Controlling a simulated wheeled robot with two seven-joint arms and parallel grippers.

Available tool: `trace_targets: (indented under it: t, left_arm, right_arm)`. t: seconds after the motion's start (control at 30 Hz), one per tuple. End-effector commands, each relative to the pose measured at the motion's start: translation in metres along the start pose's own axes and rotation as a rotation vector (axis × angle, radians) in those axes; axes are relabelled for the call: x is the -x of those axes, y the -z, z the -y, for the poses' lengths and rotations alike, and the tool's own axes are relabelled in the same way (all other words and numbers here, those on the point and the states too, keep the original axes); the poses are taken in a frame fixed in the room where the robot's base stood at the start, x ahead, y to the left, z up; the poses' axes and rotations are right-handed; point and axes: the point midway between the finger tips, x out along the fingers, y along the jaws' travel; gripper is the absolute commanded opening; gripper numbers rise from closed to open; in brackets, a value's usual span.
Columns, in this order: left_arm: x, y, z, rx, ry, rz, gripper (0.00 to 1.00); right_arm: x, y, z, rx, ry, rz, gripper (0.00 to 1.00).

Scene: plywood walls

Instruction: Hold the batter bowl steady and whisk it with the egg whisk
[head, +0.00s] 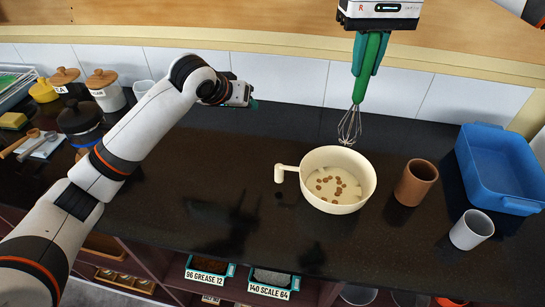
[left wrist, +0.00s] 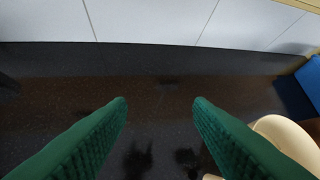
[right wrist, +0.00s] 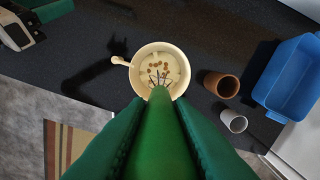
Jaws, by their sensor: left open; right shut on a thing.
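The cream batter bowl (head: 316,190) stands upright on the dark counter, with pale batter and several brown pieces inside. Its handle (head: 285,171) points left. My right gripper (head: 371,50) is shut on the green handle of the egg whisk (head: 350,126), which hangs wires down above the bowl's back edge. In the right wrist view the whisk wires (right wrist: 161,79) appear over the bowl (right wrist: 143,55). My left gripper (head: 252,102) is left of and behind the bowl, apart from it. In the left wrist view its green fingers (left wrist: 160,108) are spread and empty, with the bowl (left wrist: 285,135) at lower right.
A brown cup (head: 415,183), a grey-white cup (head: 471,230) and a blue tub (head: 500,170) stand right of the bowl. Lidded jars (head: 105,92) and a dark pot (head: 80,120) crowd the left. The counter between pot and bowl is clear. A tiled wall is behind.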

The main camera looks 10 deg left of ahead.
Motion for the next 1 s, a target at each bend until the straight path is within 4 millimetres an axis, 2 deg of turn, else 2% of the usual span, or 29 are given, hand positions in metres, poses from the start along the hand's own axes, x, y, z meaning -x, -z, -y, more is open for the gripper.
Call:
trace_targets:
  t: [0.03,0.1,0.2,0.3,0.4,0.57,0.67,1.0]
  left_arm:
    - [0.003,0.014,0.026,-0.024,0.007,-0.049,0.47]
    - [0.006,0.038,0.053,-0.046,-0.001,-0.126,0.47]
    - [0.013,0.071,0.081,-0.081,-0.03,-0.22,0.47]
    - [0.02,0.097,0.097,-0.111,-0.068,-0.288,0.47]
    - [0.024,0.114,0.104,-0.129,-0.099,-0.329,0.47]
    - [0.021,0.124,0.105,-0.136,-0.117,-0.349,0.47]
    - [0.009,0.129,0.104,-0.135,-0.117,-0.352,0.47]
    - [-0.051,0.15,0.095,-0.135,-0.116,-0.351,0.47]
  right_arm:
    - [0.0,0.0,0.0,0.0,0.0,0.0,0.0]
    - [0.0,0.0,0.0,0.0,0.0,0.0,0.0]
    - [0.0,0.0,0.0,0.0,0.0,0.0,0.0]
    - [0.0,0.0,0.0,0.0,0.0,0.0,0.0]
    - [0.0,0.0,0.0,0.0,0.0,0.0,0.0]
    - [0.0,0.0,0.0,0.0,0.0,0.0,0.0]
    - [0.0,0.0,0.0,0.0,0.0,0.0,0.0]
    - [0.0,0.0,0.0,0.0,0.0,0.0,0.0]
